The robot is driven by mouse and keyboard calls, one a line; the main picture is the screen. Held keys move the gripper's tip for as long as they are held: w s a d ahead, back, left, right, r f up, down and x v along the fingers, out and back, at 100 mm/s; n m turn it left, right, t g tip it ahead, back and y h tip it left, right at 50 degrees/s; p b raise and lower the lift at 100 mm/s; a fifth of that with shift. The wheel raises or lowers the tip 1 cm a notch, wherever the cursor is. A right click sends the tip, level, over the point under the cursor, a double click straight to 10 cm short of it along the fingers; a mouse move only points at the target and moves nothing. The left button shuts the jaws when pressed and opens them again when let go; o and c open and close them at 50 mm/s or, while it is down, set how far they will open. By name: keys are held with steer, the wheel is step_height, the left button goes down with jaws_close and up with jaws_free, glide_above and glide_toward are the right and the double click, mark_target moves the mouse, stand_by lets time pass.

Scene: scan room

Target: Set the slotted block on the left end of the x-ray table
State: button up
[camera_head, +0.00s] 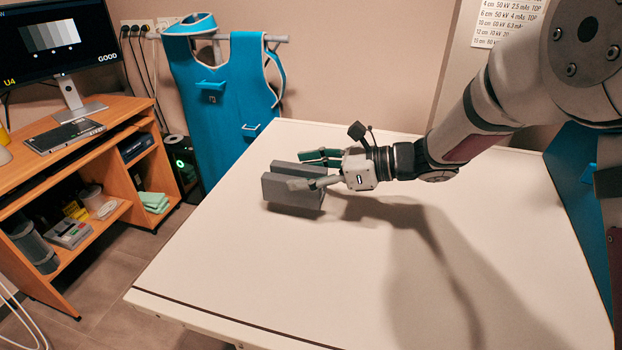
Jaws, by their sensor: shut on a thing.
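The slotted block (291,192) is dark grey, with a channel running along its top between two raised walls. It is toward the far left part of the white x-ray table (230,262). My gripper (318,170) reaches in from the right and is shut on the block, with one finger on its near side and one on its far side. A dark shadow lies just under and right of the block. I cannot tell whether its underside touches the table or is slightly above it.
A wooden desk (85,150) with a monitor (60,40) stands left of the table, across a floor gap. A blue lead apron (225,90) hangs behind the table's far left edge. The table's front and middle are clear. A blue panel (582,200) stands at the right.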

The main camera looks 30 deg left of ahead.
steer(key=shift+w+a, duration=0.15)
steer(key=shift+w, duration=0.45)
steer(key=shift+w+a, duration=0.15)
steer(key=shift+w, duration=0.45)
steer(key=shift+s+f, duration=0.1)
steer(key=shift+f, duration=1.65)
steer(key=shift+f, duration=0.1)
steer(key=o, duration=1.8)
steer(key=shift+f, duration=0.1)
steer(key=shift+c, duration=0.2)
steer(key=shift+d+r, duration=0.2)
steer(key=v, duration=1.1)
steer(key=shift+d, duration=0.35)
steer(key=shift+r, duration=0.1)
